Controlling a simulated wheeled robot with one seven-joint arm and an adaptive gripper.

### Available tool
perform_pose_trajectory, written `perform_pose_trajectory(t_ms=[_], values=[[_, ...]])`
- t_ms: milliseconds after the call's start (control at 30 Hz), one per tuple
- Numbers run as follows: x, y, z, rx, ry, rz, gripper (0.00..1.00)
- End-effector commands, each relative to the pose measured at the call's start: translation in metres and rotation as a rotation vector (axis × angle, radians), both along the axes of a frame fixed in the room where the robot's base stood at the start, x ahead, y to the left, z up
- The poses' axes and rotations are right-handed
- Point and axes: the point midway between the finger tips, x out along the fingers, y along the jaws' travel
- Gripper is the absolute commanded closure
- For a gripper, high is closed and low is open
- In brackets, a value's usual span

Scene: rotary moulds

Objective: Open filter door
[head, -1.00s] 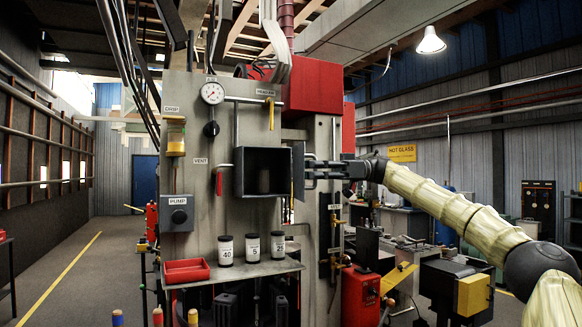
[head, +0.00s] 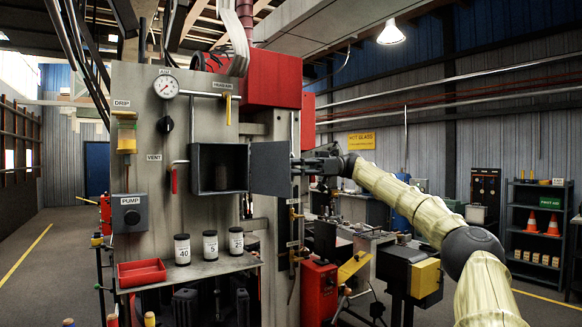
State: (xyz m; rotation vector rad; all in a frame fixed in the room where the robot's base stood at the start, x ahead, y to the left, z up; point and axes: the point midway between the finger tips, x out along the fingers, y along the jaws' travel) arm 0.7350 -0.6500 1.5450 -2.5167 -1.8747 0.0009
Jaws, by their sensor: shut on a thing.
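The filter housing (head: 203,154) is a dark open box on the grey panel. Its door (head: 270,169) is swung out to the right, hinged at the box's right side, and its flat face shows. A dark cylindrical filter (head: 231,179) stands inside the box. My gripper (head: 302,168) is at the door's free right edge and is shut on the door there. The exact finger contact is too small to make out.
A shelf (head: 215,268) below holds labelled jars (head: 182,250) and a red tray (head: 141,273). A red-handled vent valve (head: 174,178) is left of the box. A vertical pipe with valves (head: 293,215) stands close below my gripper.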

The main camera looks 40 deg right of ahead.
Motion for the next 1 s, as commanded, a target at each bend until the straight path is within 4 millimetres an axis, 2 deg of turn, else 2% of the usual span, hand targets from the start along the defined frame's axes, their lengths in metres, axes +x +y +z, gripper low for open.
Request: perform_pose_trajectory(t_ms=[433, 467, 500, 833, 1000], values=[[0.0006, -0.0004, -0.0003, -0.001, 0.002, 0.0, 1.0], [0.0006, -0.0003, -0.0003, -0.001, 0.002, 0.0, 0.87], [0.0007, -0.0002, -0.0003, -0.001, 0.002, 0.0, 0.81], [0.0004, 0.0011, 0.0009, -0.003, 0.002, 0.0, 0.81], [-0.0021, -0.008, 0.0019, -0.004, 0.001, 0.0, 0.81]])
